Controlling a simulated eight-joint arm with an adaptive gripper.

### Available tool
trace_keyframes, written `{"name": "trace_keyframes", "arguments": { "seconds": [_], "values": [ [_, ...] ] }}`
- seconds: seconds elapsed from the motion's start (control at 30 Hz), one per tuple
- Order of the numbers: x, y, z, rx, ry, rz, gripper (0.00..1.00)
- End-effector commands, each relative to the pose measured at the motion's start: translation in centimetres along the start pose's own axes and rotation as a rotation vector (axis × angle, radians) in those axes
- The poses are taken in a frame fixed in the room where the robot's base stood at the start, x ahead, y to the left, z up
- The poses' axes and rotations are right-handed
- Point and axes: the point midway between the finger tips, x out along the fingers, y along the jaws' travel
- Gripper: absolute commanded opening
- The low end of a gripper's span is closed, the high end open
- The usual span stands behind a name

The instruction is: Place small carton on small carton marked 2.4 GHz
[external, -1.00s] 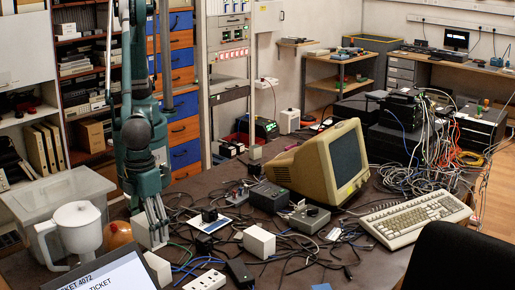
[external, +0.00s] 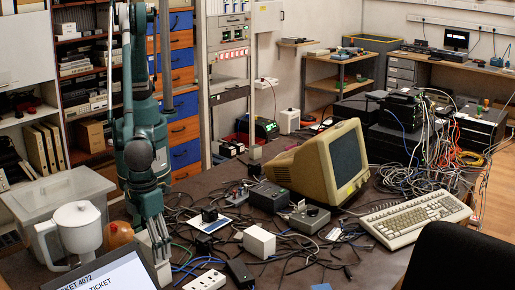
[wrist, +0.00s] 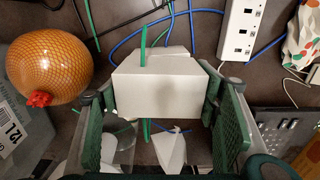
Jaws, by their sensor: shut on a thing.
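My gripper (external: 158,240) points down at the near left of the table, its fingers shut on a white small carton. In the wrist view the carton (wrist: 158,92) sits between the two green finger pads (wrist: 225,125), its pale face toward the camera. I cannot tell whether the held carton touches the table.
An orange netted ball (wrist: 48,68) and a white jug (external: 78,230) stand left of my gripper. A laptop (external: 110,275) is in front. A white power strip (external: 206,281) and many cables lie to the right. A CRT monitor (external: 312,165) stands farther back.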

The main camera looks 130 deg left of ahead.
Motion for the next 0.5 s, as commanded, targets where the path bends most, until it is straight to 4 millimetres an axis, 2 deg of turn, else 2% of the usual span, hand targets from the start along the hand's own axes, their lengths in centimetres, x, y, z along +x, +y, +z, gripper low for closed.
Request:
{"name": "trace_keyframes", "arguments": {
  "seconds": [0.1,0.5],
  "values": [
    [0.67,0.0,-0.01,0.0,0.0,0.0,0.44],
    [0.98,0.0,0.0,0.0,0.0,0.0,0.44]
  ]
}}
